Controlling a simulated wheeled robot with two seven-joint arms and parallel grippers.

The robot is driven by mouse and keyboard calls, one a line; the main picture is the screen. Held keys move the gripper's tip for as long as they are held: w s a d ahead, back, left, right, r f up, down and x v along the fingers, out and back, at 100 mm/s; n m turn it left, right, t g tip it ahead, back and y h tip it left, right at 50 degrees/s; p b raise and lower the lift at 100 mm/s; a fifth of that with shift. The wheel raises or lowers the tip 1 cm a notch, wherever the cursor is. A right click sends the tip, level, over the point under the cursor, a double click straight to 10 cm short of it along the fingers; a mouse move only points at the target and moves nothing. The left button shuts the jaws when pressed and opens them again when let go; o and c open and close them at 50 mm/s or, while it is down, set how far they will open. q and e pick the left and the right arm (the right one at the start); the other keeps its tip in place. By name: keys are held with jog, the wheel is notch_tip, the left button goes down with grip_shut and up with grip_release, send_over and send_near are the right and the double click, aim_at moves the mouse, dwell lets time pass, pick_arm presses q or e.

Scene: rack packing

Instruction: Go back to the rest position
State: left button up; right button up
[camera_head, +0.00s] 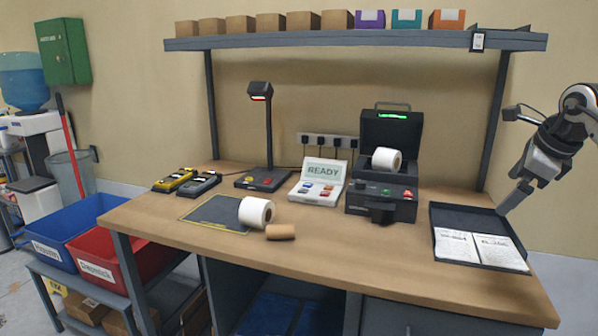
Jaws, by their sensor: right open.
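My right gripper (519,194) shows at the right edge of the head view, above the back right of the wooden workbench (350,250). It hangs over the dark document tray (476,217) and is empty. My left gripper is not in view. Another white roll (386,160) sits in the black label printer (381,192), whose lid is up.
A scanner on a post (268,140), a white READY panel (318,182) and two handheld devices (187,182) stand along the bench's back. A shelf (350,40) with boxes spans above. Blue (68,228) and red (118,262) bins stand at left. The bench's front middle is clear.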

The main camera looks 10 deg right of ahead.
jog(key=w+a+f+y, duration=0.2)
jog(key=a+f+y, duration=0.3)
jog(key=a, duration=0.6)
jog(key=w+a+f+y, duration=0.25)
jog(key=a+f, duration=0.35)
jog(key=a, duration=0.6)
jog(key=s+a+f+m+t+y, duration=0.1)
jog(key=s+a+f+m+y, duration=0.1)
jog(key=s+a+m+y, duration=0.3)
jog(key=a+f+m+t, duration=0.2)
jog(key=a, duration=0.5)
jog(key=s+a+f+m+t+y, duration=0.1)
jog(key=s+a+f+m+y, duration=0.1)
jog(key=s+a+m+y, duration=0.3)
jog(key=s+d+f+m+h, duration=0.2)
jog(key=s+f+m+h, duration=0.5)
jog(key=m, duration=0.8)
jog(key=s+d+f+m+h, duration=0.2)
jog(key=s+f+m+h, duration=0.5)
jog(key=s+f+m, duration=0.4)
notch_tip(320, 180, down, 3)
jog(key=m, duration=0.3)
jog(key=shift+s+f+m+h, duration=0.2)
jog(key=shift+s+m+h, duration=0.05)
jog(key=shift+m+h, duration=0.15)
jog(key=shift+d+t, duration=0.1)
jog(key=shift+t, duration=0.2)
